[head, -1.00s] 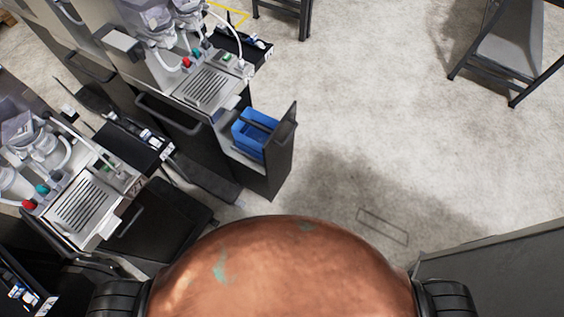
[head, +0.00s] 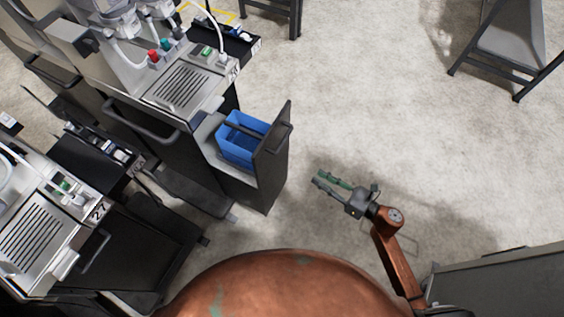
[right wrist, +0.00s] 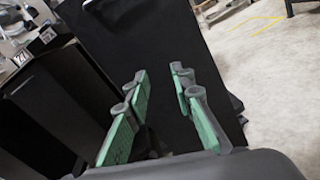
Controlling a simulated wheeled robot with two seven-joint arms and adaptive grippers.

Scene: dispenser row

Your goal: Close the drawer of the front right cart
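The cart (head: 185,85) with a number label has its drawer (head: 240,183) pulled out to the right. The drawer holds a blue bin (head: 238,141) and ends in a tall dark front panel (head: 273,155). My right gripper (head: 319,179) is to the right of that panel, apart from it and empty, with its green-padded fingers pointing toward it. In the right wrist view the fingers (right wrist: 157,80) are spread, with a dark panel (right wrist: 150,35) beyond them, probably the drawer front. My left gripper is in neither view.
Another cart (head: 50,225), labelled 27, stands at the lower left. A dark grey cabinet (head: 510,285) is at the lower right. Metal-framed tables (head: 508,40) stand at the back. The floor (head: 370,90) right of the drawer is clear.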

